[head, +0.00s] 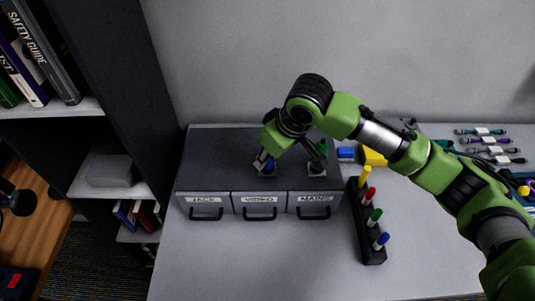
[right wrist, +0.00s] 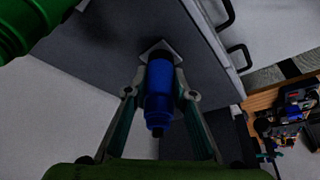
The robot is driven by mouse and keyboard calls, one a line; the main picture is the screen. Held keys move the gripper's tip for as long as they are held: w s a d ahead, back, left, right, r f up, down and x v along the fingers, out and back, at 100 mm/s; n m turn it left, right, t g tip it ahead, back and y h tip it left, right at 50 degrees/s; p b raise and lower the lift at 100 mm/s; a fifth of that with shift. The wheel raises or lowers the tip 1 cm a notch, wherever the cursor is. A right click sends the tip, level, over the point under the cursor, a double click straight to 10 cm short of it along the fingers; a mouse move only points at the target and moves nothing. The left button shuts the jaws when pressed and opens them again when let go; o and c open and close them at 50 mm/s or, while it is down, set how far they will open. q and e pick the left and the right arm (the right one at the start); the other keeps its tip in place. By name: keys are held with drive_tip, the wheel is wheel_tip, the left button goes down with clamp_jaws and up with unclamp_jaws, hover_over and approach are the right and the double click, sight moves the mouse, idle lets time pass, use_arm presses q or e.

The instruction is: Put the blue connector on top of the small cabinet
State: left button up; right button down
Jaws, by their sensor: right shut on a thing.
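The small grey cabinet (head: 222,158) stands on the table against the wall, with three labelled front drawers. My right gripper (head: 264,162) is over the middle of its top, shut on the blue connector (right wrist: 158,88). In the right wrist view the two fingers (right wrist: 160,96) clasp the blue connector from both sides. Its far end is at a small pale square plate (right wrist: 158,50) on the cabinet top; I cannot tell whether it bears on it. In the head view the gripper partly hides the connector (head: 260,165). My left gripper is not in view.
A black rack (head: 366,225) with coloured pieces stands right of the cabinet. A dark bookshelf (head: 110,75) is at left.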

drive_tip(key=c, duration=1.7)
unclamp_jaws()
drive_tip(key=shift+f, duration=0.2)
drive_tip(key=shift+r, duration=0.1)
drive_tip(key=b+v, duration=0.1)
drive_tip(key=v, duration=1.1)
drive_tip(key=shift+r, duration=0.1)
drive_tip(key=shift+r, duration=0.1)
